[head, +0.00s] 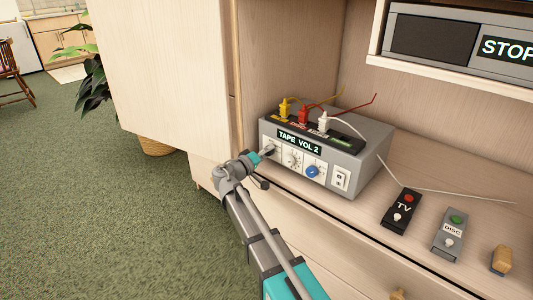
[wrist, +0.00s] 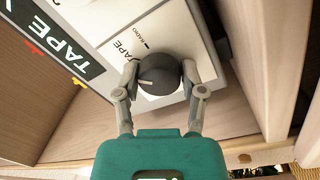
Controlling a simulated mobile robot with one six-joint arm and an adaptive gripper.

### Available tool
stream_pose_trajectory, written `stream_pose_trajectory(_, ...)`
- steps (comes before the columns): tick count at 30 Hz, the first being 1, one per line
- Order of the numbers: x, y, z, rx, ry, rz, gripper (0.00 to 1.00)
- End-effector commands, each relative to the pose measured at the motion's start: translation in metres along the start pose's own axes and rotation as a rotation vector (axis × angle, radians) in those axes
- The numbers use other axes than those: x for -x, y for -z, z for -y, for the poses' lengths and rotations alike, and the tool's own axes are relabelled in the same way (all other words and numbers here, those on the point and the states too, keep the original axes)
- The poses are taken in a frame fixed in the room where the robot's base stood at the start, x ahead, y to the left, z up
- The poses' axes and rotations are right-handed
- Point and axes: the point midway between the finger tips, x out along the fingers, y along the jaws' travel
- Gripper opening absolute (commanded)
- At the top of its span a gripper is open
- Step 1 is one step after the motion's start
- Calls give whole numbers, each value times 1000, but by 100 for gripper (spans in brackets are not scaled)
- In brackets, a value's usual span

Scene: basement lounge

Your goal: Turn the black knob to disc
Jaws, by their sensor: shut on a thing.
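The black knob (wrist: 160,74) sits on a white plate at the left end of the grey box's front (head: 345,181). My gripper (wrist: 159,76) is shut on it, with one finger on each side. A white pointer mark on the knob points left in the wrist view. The words TAPE and RADIO show on the plate by the knob; I see no disc label there, and part of the plate is hidden. The display (head: 299,142) reads "TAPE VOL 2". In the head view my gripper (head: 264,154) reaches the box's left front and mostly hides the knob.
A blue knob (head: 312,172) and a white switch (head: 341,179) are on the same front. Yellow, red and white plugs (head: 323,121) stand on top with cables. A black TV pedal (head: 402,211) and grey DISC pedal (head: 449,233) lie right. A cabinet door (head: 165,75) stands left.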

Motion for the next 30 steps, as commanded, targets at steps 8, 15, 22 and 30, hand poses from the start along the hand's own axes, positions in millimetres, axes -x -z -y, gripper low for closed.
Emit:
stream_pose_trajectory(8,-1,2,0,264,-4,-22,5)
stream_pose_trajectory(15,-1,2,0,479,-8,-35,5)
stream_pose_trajectory(22,-1,2,0,628,-10,-46,5)
stream_pose_trajectory(30,-1,3,0,708,-11,-52,5)
